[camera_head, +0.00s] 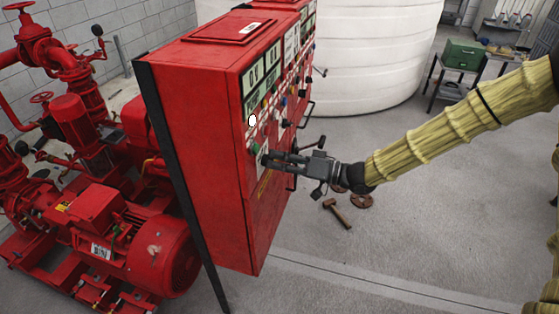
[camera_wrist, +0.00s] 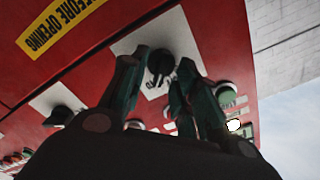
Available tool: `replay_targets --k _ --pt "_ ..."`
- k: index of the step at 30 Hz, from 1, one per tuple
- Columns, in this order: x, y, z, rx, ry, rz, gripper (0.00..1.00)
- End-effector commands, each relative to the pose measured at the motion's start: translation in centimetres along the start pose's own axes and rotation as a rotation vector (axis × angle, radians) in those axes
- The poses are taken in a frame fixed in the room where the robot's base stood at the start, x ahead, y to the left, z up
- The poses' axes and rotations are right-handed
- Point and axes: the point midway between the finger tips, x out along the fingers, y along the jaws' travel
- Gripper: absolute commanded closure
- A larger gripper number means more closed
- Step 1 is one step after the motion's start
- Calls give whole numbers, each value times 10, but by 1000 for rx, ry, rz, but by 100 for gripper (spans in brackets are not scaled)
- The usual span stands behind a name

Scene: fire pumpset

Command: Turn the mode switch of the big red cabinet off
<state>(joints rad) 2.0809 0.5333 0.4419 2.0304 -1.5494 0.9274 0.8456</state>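The big red cabinet (camera_head: 205,130) stands left of my arm, its control face turned to the right in the head view. In the wrist view a black rotary switch knob (camera_wrist: 161,62) sits on a white plate on the red panel (camera_wrist: 222,35). My gripper (camera_wrist: 160,62) is open, with one fingertip on each side of this knob. I cannot tell whether the fingers touch it. In the head view my gripper (camera_head: 267,158) is at the lower near part of the control face, and its fingers hide the knob. The knob's setting is not readable.
A green button (camera_wrist: 226,93) and a lit white lamp (camera_wrist: 234,125) are close to my right finger in the wrist view. Other knobs and handles line the panel. Red pumps (camera_head: 130,225) stand left of the cabinet.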

Motion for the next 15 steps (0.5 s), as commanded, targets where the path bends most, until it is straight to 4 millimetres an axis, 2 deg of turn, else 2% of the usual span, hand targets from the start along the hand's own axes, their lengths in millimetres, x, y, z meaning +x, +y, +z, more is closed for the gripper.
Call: replay_targets --k 1,6,15 --pt "0 0 0 0 0 0 70" --pt "0 0 0 0 0 0 100" --pt "0 0 1 -10 -1 0 100"
